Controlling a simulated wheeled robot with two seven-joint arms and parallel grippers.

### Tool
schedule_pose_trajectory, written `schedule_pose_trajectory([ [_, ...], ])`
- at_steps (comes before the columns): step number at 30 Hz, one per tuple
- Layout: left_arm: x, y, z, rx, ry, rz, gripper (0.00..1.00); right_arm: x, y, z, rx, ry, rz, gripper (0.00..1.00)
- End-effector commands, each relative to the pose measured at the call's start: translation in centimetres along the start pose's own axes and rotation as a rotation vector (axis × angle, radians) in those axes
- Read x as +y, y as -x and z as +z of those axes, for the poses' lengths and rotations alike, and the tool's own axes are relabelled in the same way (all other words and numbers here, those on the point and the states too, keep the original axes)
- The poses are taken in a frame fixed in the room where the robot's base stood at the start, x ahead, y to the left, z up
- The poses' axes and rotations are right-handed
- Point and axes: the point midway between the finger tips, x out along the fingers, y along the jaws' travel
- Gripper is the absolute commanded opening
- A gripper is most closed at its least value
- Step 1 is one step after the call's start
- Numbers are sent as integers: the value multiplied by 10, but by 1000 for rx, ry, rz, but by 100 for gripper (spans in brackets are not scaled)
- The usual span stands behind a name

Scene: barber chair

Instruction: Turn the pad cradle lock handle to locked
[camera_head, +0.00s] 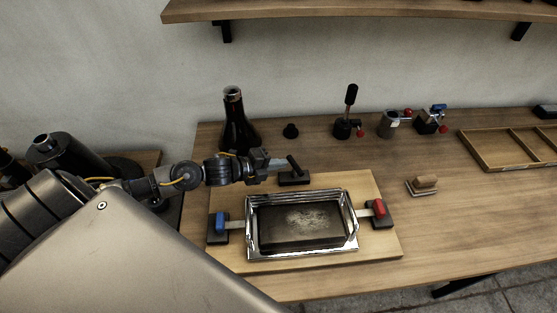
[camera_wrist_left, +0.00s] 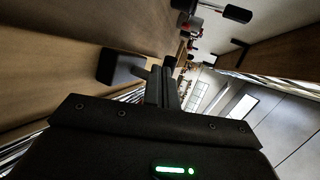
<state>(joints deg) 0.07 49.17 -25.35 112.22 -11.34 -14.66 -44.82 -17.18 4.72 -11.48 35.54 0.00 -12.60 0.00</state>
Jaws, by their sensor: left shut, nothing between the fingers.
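The pad cradle (camera_head: 252,225) is a shiny metal frame around a dark, worn pad (camera_head: 300,222), on a pale wooden board. Behind its rear edge, a short black handle (camera_head: 294,165) leans up from a black base block (camera_head: 294,179). My left gripper (camera_head: 280,163) reaches in from the left, shut and empty, with its tips right beside this handle. I cannot tell whether they touch it. In the left wrist view my shut fingers (camera_wrist_left: 169,85) point toward the far side, with a dark block (camera_wrist_left: 120,67) beside them. My right gripper is out of view.
A blue clamp handle (camera_head: 220,222) and a red one (camera_head: 379,208) flank the cradle. A dark bottle (camera_head: 237,125) stands behind my left arm. Small lever fixtures (camera_head: 343,127) line the back. A wooden tray (camera_head: 480,158) and a brush (camera_head: 424,184) are at right.

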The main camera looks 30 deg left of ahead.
Motion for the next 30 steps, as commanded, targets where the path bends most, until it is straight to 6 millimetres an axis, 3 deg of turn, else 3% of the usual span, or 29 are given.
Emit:
schedule_pose_trajectory([
  [12, -1, -3, 0, 0, -1, 0, 0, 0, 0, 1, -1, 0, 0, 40],
  [19, -7, -21, 10, 0, -2, -2, 0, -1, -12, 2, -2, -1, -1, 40],
  [30, -10, -20, 10, 2, 0, 1, 0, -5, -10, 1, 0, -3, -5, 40],
])
